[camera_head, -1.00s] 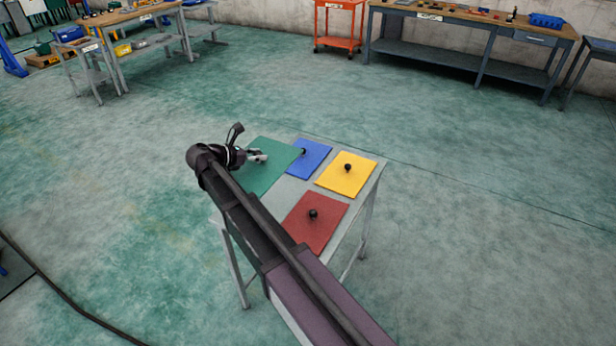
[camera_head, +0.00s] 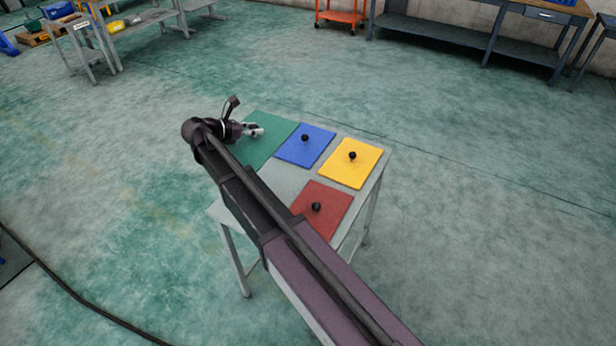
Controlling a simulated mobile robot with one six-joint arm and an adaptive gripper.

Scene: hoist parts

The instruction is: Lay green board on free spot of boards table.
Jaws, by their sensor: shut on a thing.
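The green board (camera_head: 274,142) is at the far left corner of the grey boards table (camera_head: 283,183), left of the blue board (camera_head: 309,147). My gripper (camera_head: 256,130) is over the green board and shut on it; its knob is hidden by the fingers. I cannot tell whether the board touches the tabletop or hangs slightly above it. The blue board, the yellow board (camera_head: 349,172) and the red board (camera_head: 325,201) lie on the table, each with a black knob. My arm hides part of the green board's left side and the table's left part.
A bare grey strip shows between the green and red boards. Open floor (camera_head: 480,230) surrounds the table. A workbench (camera_head: 470,20) and an orange cart (camera_head: 340,17) stand at the back; other benches (camera_head: 120,30) are at the far left. A dark cable (camera_head: 70,290) lies on the floor at left.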

